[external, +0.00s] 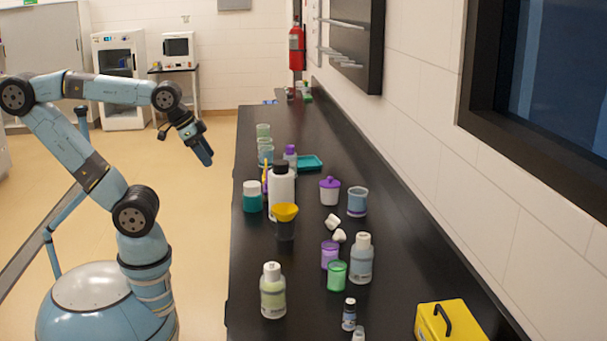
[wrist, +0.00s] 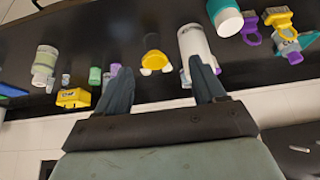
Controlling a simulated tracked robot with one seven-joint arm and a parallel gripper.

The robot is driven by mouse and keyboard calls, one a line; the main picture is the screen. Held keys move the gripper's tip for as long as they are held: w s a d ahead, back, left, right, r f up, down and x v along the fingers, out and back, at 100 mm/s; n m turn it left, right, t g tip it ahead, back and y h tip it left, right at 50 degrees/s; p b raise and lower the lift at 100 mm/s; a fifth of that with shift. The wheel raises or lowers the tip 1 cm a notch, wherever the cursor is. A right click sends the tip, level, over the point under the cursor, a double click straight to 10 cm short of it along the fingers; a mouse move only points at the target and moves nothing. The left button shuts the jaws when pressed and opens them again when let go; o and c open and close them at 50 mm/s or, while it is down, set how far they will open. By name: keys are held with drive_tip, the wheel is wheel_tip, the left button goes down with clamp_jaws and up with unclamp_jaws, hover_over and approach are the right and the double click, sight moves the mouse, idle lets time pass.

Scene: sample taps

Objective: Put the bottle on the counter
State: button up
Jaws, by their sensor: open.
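Several bottles stand upright on the black counter (external: 330,185); I cannot tell which one the task names. They include a tall white bottle with a black cap (external: 281,195), a pale-green bottle with a white cap (external: 272,295) and a blue-grey bottle with a white cap (external: 361,262). My gripper (external: 205,155) is raised left of the counter's edge, apart from everything, open and empty. In the wrist view my gripper's two fingers (wrist: 162,85) are spread apart. The white bottle (wrist: 195,45) shows beyond the right finger, and the pale-green bottle (wrist: 45,65) is at left.
A teal jar (external: 252,200), a yellow funnel on a dark cup (external: 285,215), a purple-lidded cup (external: 329,192), a green cup (external: 337,276) and a yellow box (external: 450,320) crowd the counter. A wall (external: 440,120) bounds its right side. The counter's left front is clear.

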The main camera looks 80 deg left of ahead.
drive_tip(key=w+a+r+n+t+y, duration=0.1)
drive_tip(key=w+a+n+t+y, duration=0.2)
drive_tip(key=w+a, duration=1.15)
drive_tip(key=w+a+f+m+t+y, duration=0.1)
drive_tip(key=w+a+f+t, duration=0.1)
drive_tip(key=w+a, duration=0.5)
drive_tip(key=w+a+f+m+t+y, duration=0.1)
drive_tip(key=w+a+t, duration=0.15)
drive_tip(key=a, duration=0.75)
drive_tip(key=m+t+h, duration=0.1)
drive_tip(key=t+h, duration=0.4)
drive_tip(key=h, duration=0.1)
approach(295, 154)
drive_tip(key=w+r, duration=0.3)
drive_tip(key=w, duration=0.1)
drive_tip(key=shift+y, duration=0.4)
drive_tip(key=shift+w+d+r, duration=0.1)
drive_tip(key=shift+w, duration=1.35)
drive_tip(key=shift+w+d+r, duration=0.1)
drive_tip(key=shift+w, duration=1.4)
drive_tip(key=shift+c, duration=0.3)
clamp_jaws()
